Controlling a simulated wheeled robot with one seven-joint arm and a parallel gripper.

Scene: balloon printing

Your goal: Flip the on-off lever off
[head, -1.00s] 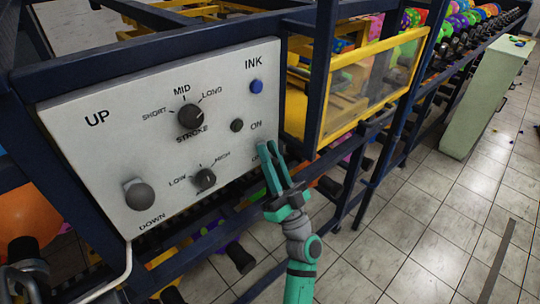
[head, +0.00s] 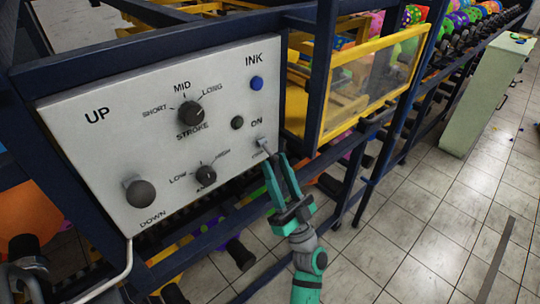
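The grey control panel (head: 110,150) faces me at the left of the head view. The small grey on-off lever (head: 263,143) is near its right edge, just under the "ON" label. The "OFF" label below it is partly hidden by a fingertip. My teal gripper (head: 274,162) is just below the lever, its two fingers pointing up at the panel. The fingers are a little apart with nothing between them. I cannot tell whether a fingertip touches the lever.
The panel also carries a blue ink button (head: 256,83), a stroke knob (head: 191,114), a low-high knob (head: 206,175) and an up-down lever (head: 139,193). Dark blue frame bars surround it. A yellow-framed guard (head: 370,85) stands to the right. The tiled floor at right is open.

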